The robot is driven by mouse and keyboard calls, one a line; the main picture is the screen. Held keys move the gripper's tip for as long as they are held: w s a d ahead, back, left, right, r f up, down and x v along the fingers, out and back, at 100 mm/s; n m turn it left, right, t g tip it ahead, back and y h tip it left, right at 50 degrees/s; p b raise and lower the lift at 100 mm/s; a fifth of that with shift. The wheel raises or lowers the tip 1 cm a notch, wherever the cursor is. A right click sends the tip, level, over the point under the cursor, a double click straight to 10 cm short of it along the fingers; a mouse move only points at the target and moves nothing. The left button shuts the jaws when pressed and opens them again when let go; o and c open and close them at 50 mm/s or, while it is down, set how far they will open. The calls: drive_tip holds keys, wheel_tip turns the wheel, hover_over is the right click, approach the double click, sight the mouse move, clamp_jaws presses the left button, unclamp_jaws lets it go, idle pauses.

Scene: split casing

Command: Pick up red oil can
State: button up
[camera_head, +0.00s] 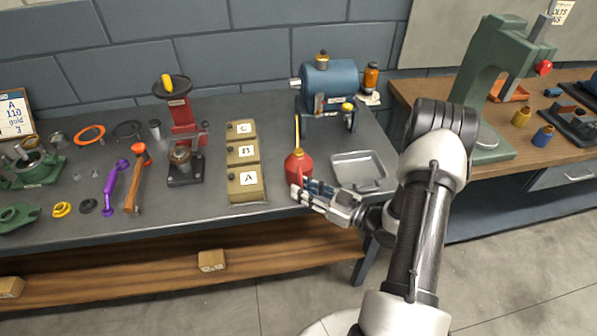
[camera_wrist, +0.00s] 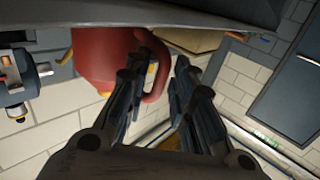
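The red oil can (camera_head: 298,164), with a thin yellow spout pointing up, stands upright on the grey workbench at its front edge, left of the metal tray. In the wrist view its red body (camera_wrist: 97,62) and looped handle (camera_wrist: 163,75) are close up. My gripper (camera_head: 312,190) reaches in from the right at the can's lower front side. In the wrist view the gripper's fingers (camera_wrist: 160,68) are apart, with part of the handle showing between them. One finger overlaps the can's body in the picture. I cannot tell whether either finger touches the can.
An empty metal tray (camera_head: 358,184) lies right of the can. Labelled boxes A (camera_head: 245,196), B and C stand to its left. A blue motor (camera_head: 329,82) stands behind. A green press (camera_head: 480,95) is on the wooden bench at right. Tools and parts fill the left bench.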

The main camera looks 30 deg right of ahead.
drive_tip(key=shift+w+a, duration=0.3)
drive_tip(key=shift+w, duration=0.25)
drive_tip(key=shift+c, duration=0.5)
clamp_jaws()
